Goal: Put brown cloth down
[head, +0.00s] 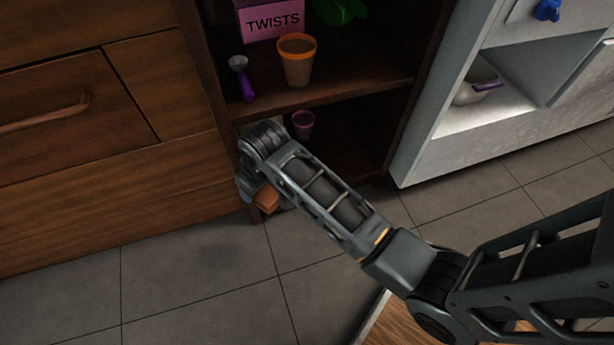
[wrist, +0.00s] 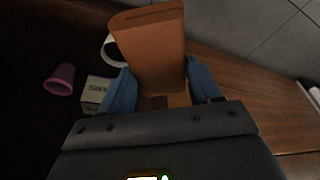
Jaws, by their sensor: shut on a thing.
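The brown cloth (wrist: 150,50) is a folded, orange-brown piece held between the two blue fingers of my gripper (wrist: 163,88) in the wrist view. It stands out past the fingertips. In the head view, my gripper is mostly hidden behind my own arm, low at the front of the open wooden cabinet. Part of the cloth (head: 267,198) shows there just below my wrist, near the floor. I cannot tell whether the cloth touches any surface.
The cabinet's lower shelf holds a small pink cup (head: 302,124); a small box (wrist: 97,90) shows beside it in the wrist view. The shelf above holds an orange cup (head: 297,62), a purple scoop (head: 243,82) and a pink TWISTS box (head: 270,20). Wooden drawers (head: 70,110) flank the left.

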